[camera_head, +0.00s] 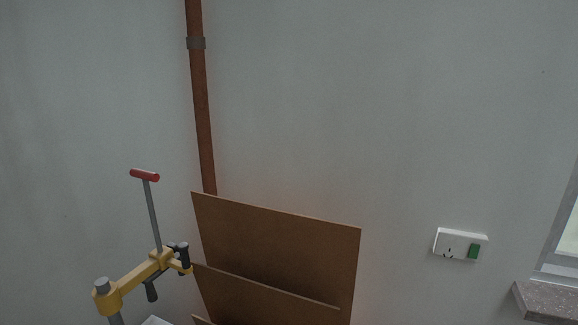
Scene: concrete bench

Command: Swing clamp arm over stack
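A yellow clamp arm (133,281) shows at the lower left, on top of a grey post (102,287). A thin grey rod rises from the arm's far end to a red handle (145,175). A dark grey part hangs below that end. Brown boards (280,245) stand upright to the right of the clamp, one behind another. I cannot tell whether these boards are the stack. A pale corner of something (155,321) shows below the clamp arm, mostly cut off by the bottom edge. Neither of my grippers is in view.
A reddish-brown pipe (202,110) with a grey bracket runs down the grey wall behind the boards. A white socket plate (455,243) is on the wall at the right. A stone sill (548,300) and window frame are at the right edge. The bench top is mostly out of view.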

